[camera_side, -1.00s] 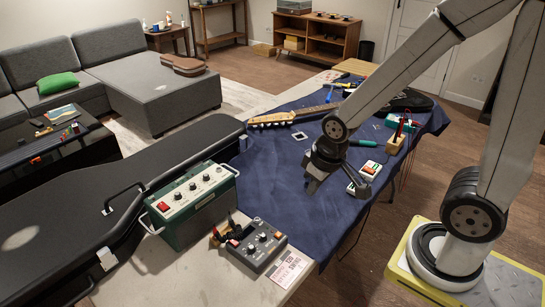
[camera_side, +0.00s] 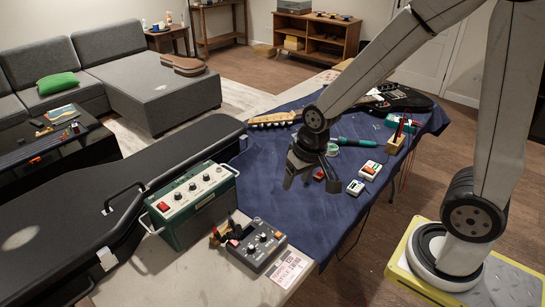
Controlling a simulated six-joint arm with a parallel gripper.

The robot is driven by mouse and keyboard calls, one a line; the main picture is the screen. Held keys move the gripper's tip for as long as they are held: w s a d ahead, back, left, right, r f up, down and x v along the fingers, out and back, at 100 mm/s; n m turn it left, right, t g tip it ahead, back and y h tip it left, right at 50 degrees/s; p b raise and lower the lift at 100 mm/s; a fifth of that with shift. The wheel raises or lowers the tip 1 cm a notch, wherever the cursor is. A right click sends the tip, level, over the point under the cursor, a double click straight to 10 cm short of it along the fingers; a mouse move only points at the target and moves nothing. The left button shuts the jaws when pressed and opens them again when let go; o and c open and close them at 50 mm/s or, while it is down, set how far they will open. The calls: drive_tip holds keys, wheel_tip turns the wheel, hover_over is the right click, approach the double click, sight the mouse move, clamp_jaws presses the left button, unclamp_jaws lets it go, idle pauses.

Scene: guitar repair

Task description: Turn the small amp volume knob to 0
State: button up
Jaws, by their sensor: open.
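A small green amp (camera_side: 195,205) stands at the near left of the table. Its pale top panel carries a red switch and several knobs (camera_side: 192,187), too small to read their settings. I cannot tell which is the volume knob. My gripper (camera_side: 297,180) points down over the blue cloth, right of the amp and apart from it. It is open and holds nothing that I can see.
A grey pedal box with knobs (camera_side: 257,247) sits right of the amp, with a printed card (camera_side: 287,268) beside it. A black guitar case (camera_side: 120,205) lies left. Small white boxes (camera_side: 370,168) and a guitar headstock (camera_side: 270,119) lie on the blue cloth (camera_side: 262,185).

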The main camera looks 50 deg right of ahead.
drive_tip(key=w+a+m+y, duration=0.1)
drive_tip(key=w+a+m, duration=0.1)
drive_tip(key=w+m, duration=1.05)
drive_tip(key=m+y, duration=0.2)
drive_tip(key=m, duration=0.9)
approach(193, 184)
drive_tip(key=shift+a+f+t, duration=0.1)
drive_tip(key=shift+f+t, duration=0.2)
drive_tip(key=shift+f, duration=0.15)
drive_tip(key=shift+x, duration=3.85)
clamp_jaws()
